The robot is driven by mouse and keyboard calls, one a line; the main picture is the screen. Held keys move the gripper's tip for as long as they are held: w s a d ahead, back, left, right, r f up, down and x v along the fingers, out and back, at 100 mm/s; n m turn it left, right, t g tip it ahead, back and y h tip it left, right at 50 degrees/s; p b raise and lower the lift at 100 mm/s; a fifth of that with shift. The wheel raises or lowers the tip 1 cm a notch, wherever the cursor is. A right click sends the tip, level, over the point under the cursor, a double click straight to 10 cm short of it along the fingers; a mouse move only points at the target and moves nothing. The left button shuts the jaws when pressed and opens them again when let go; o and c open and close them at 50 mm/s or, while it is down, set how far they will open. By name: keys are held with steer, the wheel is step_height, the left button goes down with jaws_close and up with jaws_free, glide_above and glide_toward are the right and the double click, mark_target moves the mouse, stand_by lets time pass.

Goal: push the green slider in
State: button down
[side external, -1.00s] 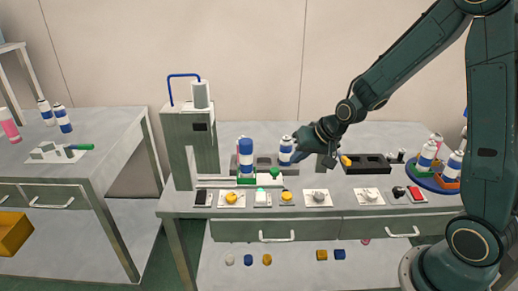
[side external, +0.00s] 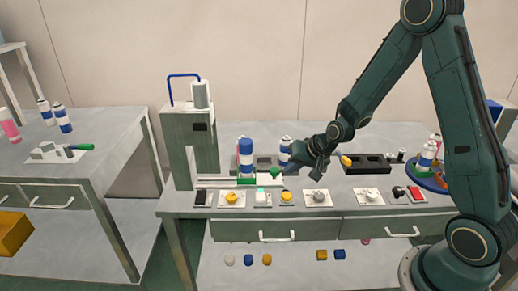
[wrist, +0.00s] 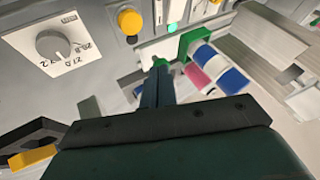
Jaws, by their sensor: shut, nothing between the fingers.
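The green slider's knob (side external: 275,173) stands at the right end of a pale slide in front of the press in the side view. In the wrist view the green knob (wrist: 160,62) is right at the tips of my gripper (wrist: 158,76). My gripper (side external: 287,171) is shut and empty, reaching in from the right of the knob. The tips look touching or nearly touching; I cannot tell which. A green holder (wrist: 195,42) shows beyond them in the wrist view. A blue-and-white can (side external: 246,160) stands at the slide's left end.
The press column (side external: 190,145) stands left of the slide. A second can (side external: 285,150) is close behind my gripper. A yellow button (side external: 286,197) and a dial (side external: 318,197) lie along the front. A black tray (side external: 370,164) is to the right.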

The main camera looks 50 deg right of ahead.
mark_target(258, 184)
steer(key=x, duration=0.8)
steer(key=shift+w+f, duration=0.1)
steer(key=shift+f, duration=0.1)
steer(key=shift+w+a, duration=1.05)
steer(key=shift+a, duration=0.05)
steer(key=shift+w+a, duration=0.4)
steer(key=shift+w, duration=0.1)
steer(key=w+a, duration=0.9)
steer(key=shift+a, duration=0.15)
steer(key=shift+s, duration=0.1)
